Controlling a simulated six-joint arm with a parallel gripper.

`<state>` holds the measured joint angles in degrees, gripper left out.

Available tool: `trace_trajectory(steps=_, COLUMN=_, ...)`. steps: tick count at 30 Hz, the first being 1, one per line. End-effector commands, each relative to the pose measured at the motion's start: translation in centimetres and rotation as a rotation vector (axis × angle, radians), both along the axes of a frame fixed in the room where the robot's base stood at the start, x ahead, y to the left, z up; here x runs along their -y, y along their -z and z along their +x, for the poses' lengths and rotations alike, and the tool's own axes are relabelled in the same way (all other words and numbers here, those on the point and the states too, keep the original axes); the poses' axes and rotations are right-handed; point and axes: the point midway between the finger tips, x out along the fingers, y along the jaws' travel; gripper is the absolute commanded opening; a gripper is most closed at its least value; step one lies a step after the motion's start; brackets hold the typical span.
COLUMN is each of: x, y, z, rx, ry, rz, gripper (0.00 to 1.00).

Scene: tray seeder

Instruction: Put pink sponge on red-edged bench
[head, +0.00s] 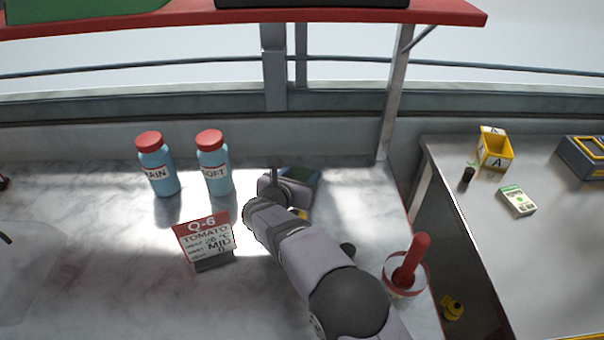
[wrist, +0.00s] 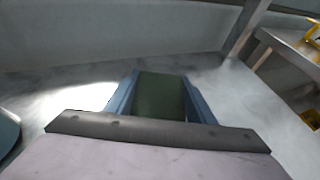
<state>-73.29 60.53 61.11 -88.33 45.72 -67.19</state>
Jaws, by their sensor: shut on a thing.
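My gripper (head: 300,178) is low over the pale marbled bench (head: 110,290), behind the red-and-white sign. In the wrist view my gripper (wrist: 160,98) has its two blue fingers on either side of a dark green block (wrist: 160,95) and is shut on it. Only the green face shows clearly; its other faces are hidden, and I cannot tell whether it touches the bench. I see no pink sponge surface. A red edge shows on the raised shelf (head: 330,17).
Two blue bottles (head: 157,172) with red caps stand left of my gripper. The "Q-6 TOMATO" sign (head: 205,240) is nearer. Across a gap, a grey bench (head: 540,250) holds a yellow bin (head: 495,152).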

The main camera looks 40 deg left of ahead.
Motion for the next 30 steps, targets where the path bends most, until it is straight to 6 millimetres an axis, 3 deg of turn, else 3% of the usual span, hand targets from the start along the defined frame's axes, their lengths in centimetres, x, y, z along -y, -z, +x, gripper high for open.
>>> trace_trajectory(steps=11, x=0.0, y=0.9, z=0.0, rx=-0.002, ry=0.0, rz=-0.001, gripper=0.26)
trace_trajectory(steps=12, x=0.0, y=0.9, z=0.0, rx=-0.002, ry=0.001, rz=-0.001, gripper=0.52)
trace_trajectory(steps=15, x=0.0, y=0.9, z=0.0, rx=-0.001, ry=0.001, rz=-0.002, gripper=0.71)
trace_trajectory(steps=24, x=0.0, y=0.8, z=0.0, rx=-0.001, ry=0.001, rz=-0.002, gripper=0.71)
trace_trajectory(steps=30, x=0.0, y=-0.7, z=0.0, rx=-0.001, ry=0.001, rz=0.003, gripper=0.71)
